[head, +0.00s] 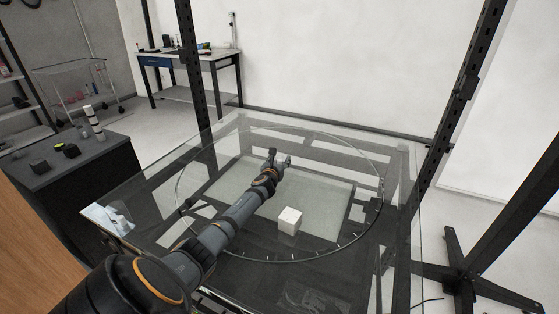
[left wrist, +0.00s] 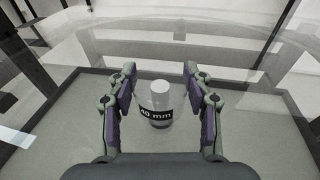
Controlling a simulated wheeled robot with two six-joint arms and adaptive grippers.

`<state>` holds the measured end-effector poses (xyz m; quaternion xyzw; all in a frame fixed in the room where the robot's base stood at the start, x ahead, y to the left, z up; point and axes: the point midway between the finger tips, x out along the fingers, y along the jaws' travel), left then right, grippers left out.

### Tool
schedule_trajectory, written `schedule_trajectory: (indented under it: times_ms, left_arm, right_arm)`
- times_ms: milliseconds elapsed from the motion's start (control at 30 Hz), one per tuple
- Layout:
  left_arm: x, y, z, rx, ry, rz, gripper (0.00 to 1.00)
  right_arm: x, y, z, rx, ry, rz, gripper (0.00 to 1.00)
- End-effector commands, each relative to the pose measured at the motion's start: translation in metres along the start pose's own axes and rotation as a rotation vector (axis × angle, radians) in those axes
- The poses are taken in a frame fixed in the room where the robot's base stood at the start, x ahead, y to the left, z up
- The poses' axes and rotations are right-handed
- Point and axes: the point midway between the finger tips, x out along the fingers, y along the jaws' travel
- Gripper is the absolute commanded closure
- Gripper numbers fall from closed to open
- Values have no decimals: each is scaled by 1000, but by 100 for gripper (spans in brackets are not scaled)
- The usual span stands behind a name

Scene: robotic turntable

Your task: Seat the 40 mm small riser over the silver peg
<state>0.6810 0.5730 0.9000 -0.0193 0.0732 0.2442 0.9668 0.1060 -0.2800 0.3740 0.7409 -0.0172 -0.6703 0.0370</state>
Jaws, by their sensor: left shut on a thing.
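The 40 mm small riser (left wrist: 157,96) is a pale cylinder with a black band reading "40 mm". In the left wrist view it stands between the two fingers of my left gripper (left wrist: 158,88), which is shut on it. In the head view my left gripper (head: 280,161) is over the middle of the glass turntable (head: 330,190), and the riser is too small there to make out clearly. I cannot make out the silver peg in either view. My right gripper is not in view.
A white cube (head: 289,220) sits on the glass nearer to me, right of my left arm. A dark cabinet (head: 70,175) at the left carries dark blocks and a banded white stack (head: 93,122). Black frame posts rise beyond the table. The right part of the glass is clear.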

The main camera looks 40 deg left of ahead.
Motion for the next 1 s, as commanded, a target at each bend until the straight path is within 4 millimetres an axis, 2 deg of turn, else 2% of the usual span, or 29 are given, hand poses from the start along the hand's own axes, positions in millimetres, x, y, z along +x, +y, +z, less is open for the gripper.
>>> schedule_trajectory:
  times_ms: [767, 800, 1000]
  left_arm:
    - [3, 0, -20, 1, -1, 0, 83]
    - [3, 0, -20, 1, -1, 0, 48]
    - [3, 0, -19, 0, -1, 0, 23]
  right_arm:
    - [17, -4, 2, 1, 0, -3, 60]
    - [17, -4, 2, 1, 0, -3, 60]
    - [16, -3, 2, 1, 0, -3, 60]
